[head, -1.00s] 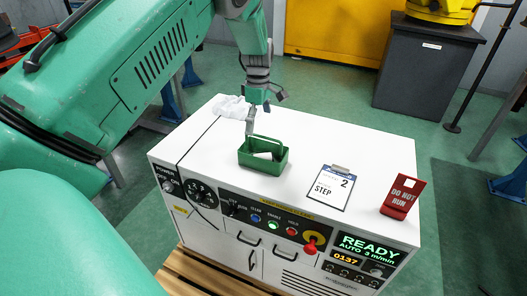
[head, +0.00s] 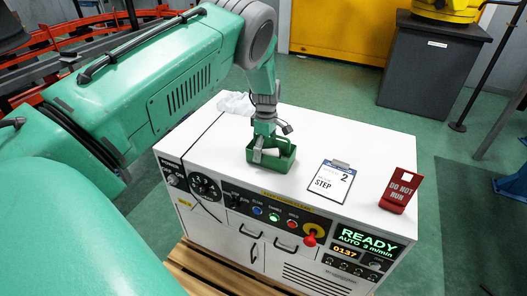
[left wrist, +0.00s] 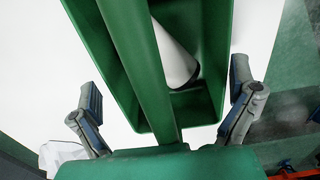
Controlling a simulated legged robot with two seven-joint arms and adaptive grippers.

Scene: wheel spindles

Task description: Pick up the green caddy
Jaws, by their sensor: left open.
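The green caddy (head: 272,162) stands upright on the white top of the machine cabinet. In the left wrist view the caddy (left wrist: 215,105) fills the upper middle, with its handle bar (left wrist: 140,65) running up the picture and a white cylinder (left wrist: 175,55) lying inside. My left gripper (head: 264,142) is right above the caddy, pointing down. In the left wrist view my left gripper (left wrist: 165,105) is open, one finger on each side of the handle and outside the near end of the caddy. I cannot tell whether it touches the caddy. My right gripper is not in view.
A crumpled white cloth (head: 236,104) lies behind the caddy. The control panel (head: 290,222) runs along the cabinet's front. The back right of the top is clear.

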